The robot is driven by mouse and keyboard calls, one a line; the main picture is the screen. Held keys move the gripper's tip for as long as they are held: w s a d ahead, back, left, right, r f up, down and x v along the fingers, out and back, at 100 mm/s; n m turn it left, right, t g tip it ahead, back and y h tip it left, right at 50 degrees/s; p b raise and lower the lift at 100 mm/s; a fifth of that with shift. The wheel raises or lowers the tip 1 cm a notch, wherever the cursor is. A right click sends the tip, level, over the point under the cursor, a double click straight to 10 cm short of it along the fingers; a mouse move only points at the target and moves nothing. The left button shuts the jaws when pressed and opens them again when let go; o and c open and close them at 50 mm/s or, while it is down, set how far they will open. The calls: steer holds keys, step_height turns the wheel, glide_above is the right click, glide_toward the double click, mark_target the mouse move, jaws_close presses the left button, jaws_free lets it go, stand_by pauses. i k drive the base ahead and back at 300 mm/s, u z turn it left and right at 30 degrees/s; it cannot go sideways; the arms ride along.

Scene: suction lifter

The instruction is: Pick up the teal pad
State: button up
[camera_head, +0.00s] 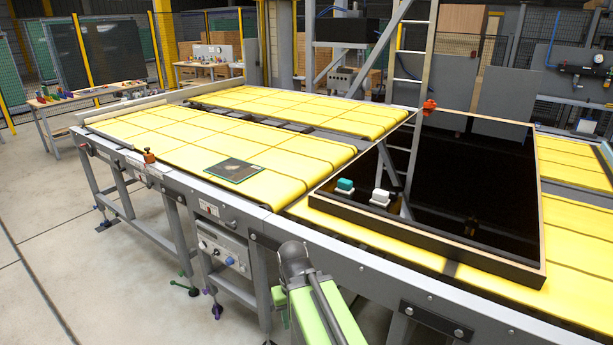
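A small teal block (344,184), which looks like the teal pad, sits on a white base near the left corner of a large framed panel with a glossy black surface. A similar all-white block (380,197) stands just to its right. A flat dark square with a thin teal border (234,171) lies on the yellow belt to the left. My green and grey arm rises at the bottom centre, in front of the table's near edge. It is apart from the teal block. I cannot make out my gripper's fingers in this view.
The black panel's raised frame (430,247) surrounds the blocks. A grey ladder-like upright (415,60) stands behind the panel and appears reflected in it. The yellow belts (180,130) to the left are mostly clear. An orange knob (429,106) sits at the panel's far left corner.

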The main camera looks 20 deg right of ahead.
mark_target(345, 186)
steer(key=u, duration=0.35)
steer(key=i, duration=1.35)
steer(key=u, duration=0.35)
